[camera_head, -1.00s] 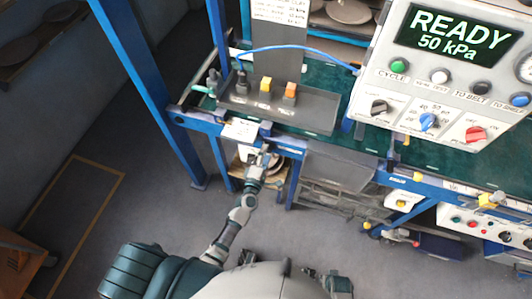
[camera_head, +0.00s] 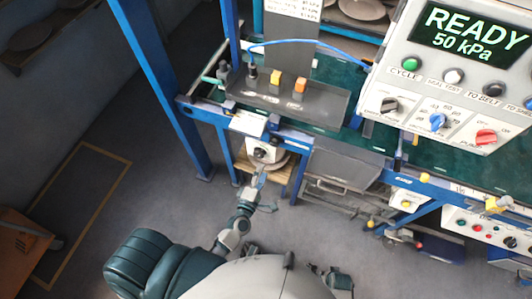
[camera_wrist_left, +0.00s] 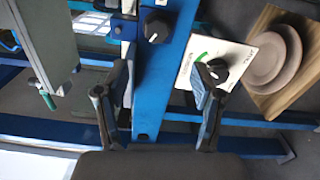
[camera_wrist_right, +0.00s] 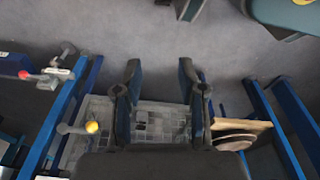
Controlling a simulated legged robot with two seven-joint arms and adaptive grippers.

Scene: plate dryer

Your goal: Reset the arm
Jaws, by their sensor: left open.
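My left gripper (camera_head: 262,193) is open and empty in the head view, below and apart from a white dial panel (camera_head: 262,150) under the blue bench frame. In the left wrist view, the open left fingers (camera_wrist_left: 160,85) spread in front of a blue post, with the dial panel (camera_wrist_left: 226,62) and its black knob behind the right finger. My right gripper (camera_wrist_right: 160,75) is open and empty in the right wrist view, pointing across grey floor.
A control box (camera_head: 450,60) reading "READY 50 kPa" stands at the upper right. A dark tray (camera_head: 290,103) with yellow and orange switches sits on the bench. Plates lie on a wooden board (camera_wrist_left: 284,88) beside the dial panel. Open floor (camera_head: 130,210) lies at left.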

